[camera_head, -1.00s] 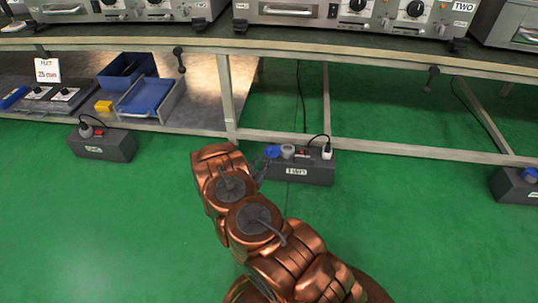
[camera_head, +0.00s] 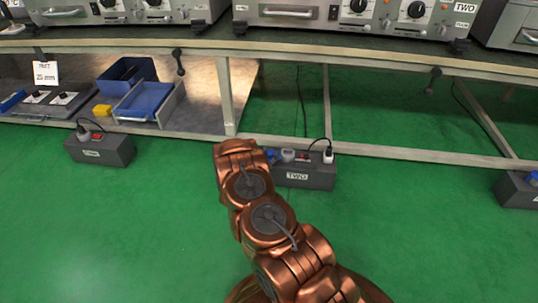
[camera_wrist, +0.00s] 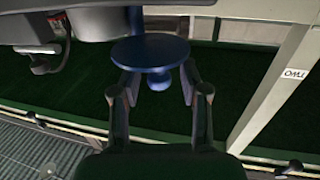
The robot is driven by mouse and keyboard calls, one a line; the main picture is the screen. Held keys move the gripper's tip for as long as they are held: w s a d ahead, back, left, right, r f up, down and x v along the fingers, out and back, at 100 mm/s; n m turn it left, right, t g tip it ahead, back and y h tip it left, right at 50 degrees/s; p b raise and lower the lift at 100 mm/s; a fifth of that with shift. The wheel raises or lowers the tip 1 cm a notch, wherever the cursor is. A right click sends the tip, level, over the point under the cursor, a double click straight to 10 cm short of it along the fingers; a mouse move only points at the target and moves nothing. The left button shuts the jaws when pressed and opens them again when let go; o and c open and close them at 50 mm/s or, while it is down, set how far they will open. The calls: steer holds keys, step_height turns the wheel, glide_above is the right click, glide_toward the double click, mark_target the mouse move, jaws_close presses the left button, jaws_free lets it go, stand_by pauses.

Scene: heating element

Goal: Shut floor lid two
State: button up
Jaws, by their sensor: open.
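The floor box marked TWO (camera_head: 303,176) stands on the green floor beneath the bench. Its blue lid (camera_head: 270,154) shows at the box's left end, partly behind my arm. In the wrist view the blue lid (camera_wrist: 150,51) is a round disc with a small knob, beside the dark box (camera_wrist: 85,20). My gripper (camera_wrist: 157,88) is open, with its fingers on either side of the lid's knob. I cannot tell whether they touch it. In the head view my gripper is hidden behind my wrist.
A grey socket (camera_head: 288,155), a red switch (camera_head: 303,157) and a white plug (camera_head: 328,156) sit on box two. A bench leg (camera_head: 226,95) and low rail (camera_head: 400,153) stand close behind. Another floor box (camera_head: 100,150) is at left. The front floor is clear.

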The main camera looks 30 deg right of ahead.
steer(key=shift+c, duration=0.4)
jaws_close()
